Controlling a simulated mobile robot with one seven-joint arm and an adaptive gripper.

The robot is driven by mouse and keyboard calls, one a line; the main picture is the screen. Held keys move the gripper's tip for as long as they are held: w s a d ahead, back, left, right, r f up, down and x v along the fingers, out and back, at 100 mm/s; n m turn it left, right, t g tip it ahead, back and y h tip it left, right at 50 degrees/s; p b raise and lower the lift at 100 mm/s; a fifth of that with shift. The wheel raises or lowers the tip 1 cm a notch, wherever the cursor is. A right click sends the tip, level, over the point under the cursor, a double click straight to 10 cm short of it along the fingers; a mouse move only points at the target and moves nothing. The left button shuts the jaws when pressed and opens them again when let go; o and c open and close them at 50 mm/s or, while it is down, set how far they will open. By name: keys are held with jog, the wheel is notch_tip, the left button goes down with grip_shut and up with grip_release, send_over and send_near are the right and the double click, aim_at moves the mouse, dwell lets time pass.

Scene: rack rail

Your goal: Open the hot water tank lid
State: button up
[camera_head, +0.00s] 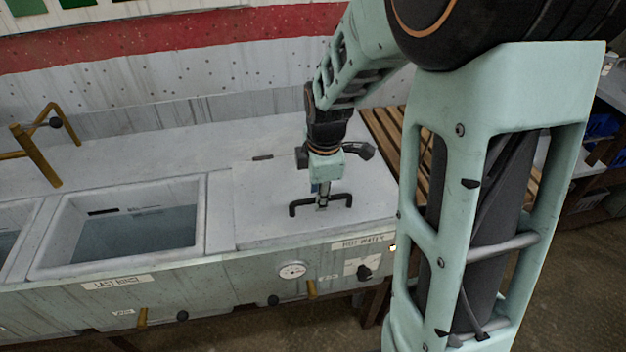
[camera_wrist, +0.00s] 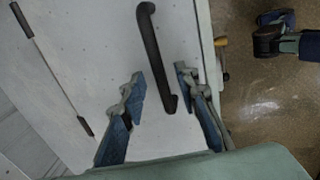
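The hot water tank lid (camera_head: 265,205) is a flat white panel lying closed on the counter, above the "HOT WATER" label (camera_head: 363,241). Its black bar handle (camera_head: 300,206) stands near the lid's front edge. The lid (camera_wrist: 110,60) and handle (camera_wrist: 151,45) also show in the wrist view. My gripper (camera_head: 322,203) points down at the middle of the handle in the head view. In the wrist view my gripper (camera_wrist: 162,80) is open, with one finger on each side of the handle's lower part. Neither finger clearly touches it; the height gap is hard to judge.
An open basin of water (camera_head: 125,235) labelled "LAST RINSE" lies left of the lid. A brass tap (camera_head: 38,155) stands at the far left. A gauge (camera_head: 292,271) and knobs sit on the front panel. A slatted wooden surface (camera_head: 385,135) lies to the right.

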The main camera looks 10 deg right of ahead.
jog(key=shift+f, duration=0.25)
grip_shut()
jog(key=shift+r, duration=0.2)
